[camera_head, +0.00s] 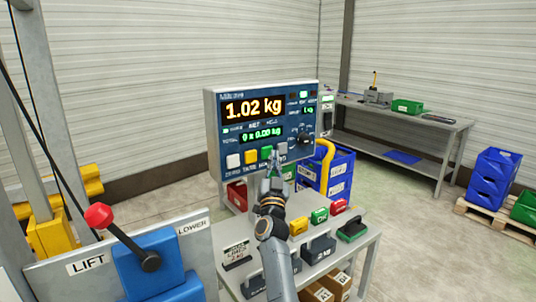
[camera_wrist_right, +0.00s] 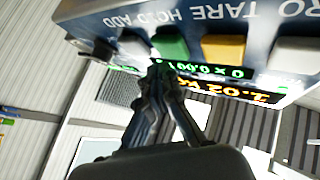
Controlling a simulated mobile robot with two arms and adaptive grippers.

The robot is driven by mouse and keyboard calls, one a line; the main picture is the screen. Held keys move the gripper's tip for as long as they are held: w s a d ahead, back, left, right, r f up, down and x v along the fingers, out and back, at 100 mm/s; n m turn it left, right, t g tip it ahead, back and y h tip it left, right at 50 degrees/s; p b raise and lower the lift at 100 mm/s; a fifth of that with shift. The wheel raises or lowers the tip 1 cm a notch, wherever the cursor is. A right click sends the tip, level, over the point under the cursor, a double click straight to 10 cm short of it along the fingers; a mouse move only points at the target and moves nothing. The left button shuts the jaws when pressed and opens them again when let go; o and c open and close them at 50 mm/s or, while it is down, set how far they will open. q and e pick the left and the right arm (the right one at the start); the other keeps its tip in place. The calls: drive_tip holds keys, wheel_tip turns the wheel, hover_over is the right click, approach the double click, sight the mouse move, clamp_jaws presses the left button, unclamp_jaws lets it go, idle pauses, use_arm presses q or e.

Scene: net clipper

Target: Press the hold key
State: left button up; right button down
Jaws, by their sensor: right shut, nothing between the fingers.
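The hold key is the green key (camera_head: 266,152) in the row under the display of a blue scale panel (camera_head: 293,160). A yellow tare key (camera_head: 251,157) and a white zero key (camera_head: 233,161) are to its left, and a grey add key (camera_head: 282,147) to its right. My right gripper (camera_head: 273,160) is shut and empty, its tips in front of the panel by the green key. In the right wrist view the tips (camera_wrist_right: 160,68) are beside the green key (camera_wrist_right: 170,44); I cannot tell whether they touch it. My left gripper is not in view.
The display (camera_head: 252,108) reads 1.02 kg. Below the panel, a table (camera_head: 365,235) holds weights and small coloured blocks. A lift stand with a red-knobbed lever (camera_head: 99,215) is at the left. A workbench (camera_head: 440,127) and blue crates (camera_head: 495,172) stand at the right.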

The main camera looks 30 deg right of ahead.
drive_tip(key=shift+w, duration=0.15)
idle(0.4)
drive_tip(key=shift+w, duration=0.3)
drive_tip(key=shift+w+b, duration=0.3)
drive_tip(key=shift+w, duration=0.1)
idle(0.6)
drive_tip(key=shift+s, duration=0.1)
drive_tip(key=shift+s+p, duration=0.7)
drive_tip(key=shift+s, duration=0.1)
